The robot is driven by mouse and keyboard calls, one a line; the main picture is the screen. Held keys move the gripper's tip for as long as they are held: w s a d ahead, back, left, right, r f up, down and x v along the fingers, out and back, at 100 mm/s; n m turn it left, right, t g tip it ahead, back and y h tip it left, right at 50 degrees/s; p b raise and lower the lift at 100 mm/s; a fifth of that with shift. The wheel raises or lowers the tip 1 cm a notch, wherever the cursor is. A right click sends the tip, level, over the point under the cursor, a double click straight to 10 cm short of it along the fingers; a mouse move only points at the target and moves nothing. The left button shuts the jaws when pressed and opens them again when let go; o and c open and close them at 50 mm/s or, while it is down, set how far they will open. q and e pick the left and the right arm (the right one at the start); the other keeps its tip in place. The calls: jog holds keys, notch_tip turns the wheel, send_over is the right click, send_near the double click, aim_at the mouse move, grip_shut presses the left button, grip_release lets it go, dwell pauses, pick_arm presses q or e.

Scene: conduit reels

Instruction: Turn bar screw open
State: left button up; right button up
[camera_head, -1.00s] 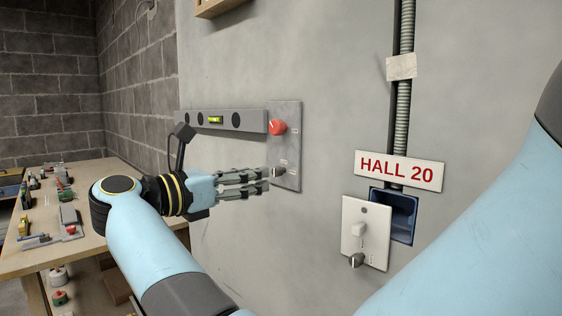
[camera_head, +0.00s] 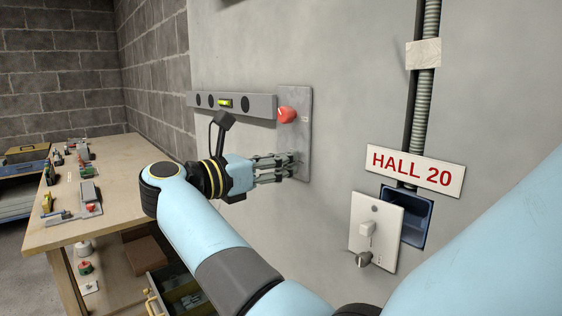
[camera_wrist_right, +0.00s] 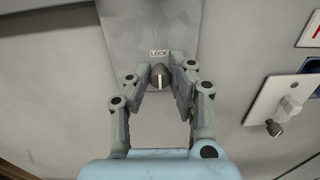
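A small dark knob with a white line (camera_wrist_right: 158,77) sits just below a LOCK label on a grey wall plate. No other part labelled as a bar screw shows. The same plate (camera_head: 296,100) carries a red knob (camera_head: 287,114) higher up in the head view. My right gripper (camera_head: 294,164) is at the lower part of the plate, its fingertips covering the small knob there. In the right wrist view my right gripper (camera_wrist_right: 158,75) is open, one finger on each side of the knob. Small gaps seem to show beside it. My left gripper is not in view.
A grey bar with a spirit level (camera_head: 231,104) is fixed left of the plate. A white switch box (camera_head: 376,231), blue recess (camera_head: 418,217) and HALL 20 sign (camera_head: 415,171) are on the wall at right. A workbench (camera_head: 109,202) with several small parts stands at left.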

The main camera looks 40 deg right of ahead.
grip_shut()
jog(key=n+p, duration=0.2)
jog(key=n, duration=1.5)
jog(key=shift+w+n, duration=0.1)
jog(key=shift+n, duration=0.3)
dwell(0.4)
jog(key=o, duration=0.8)
grip_release()
jog(key=shift+o, duration=0.2)
jog(key=shift+f, duration=0.1)
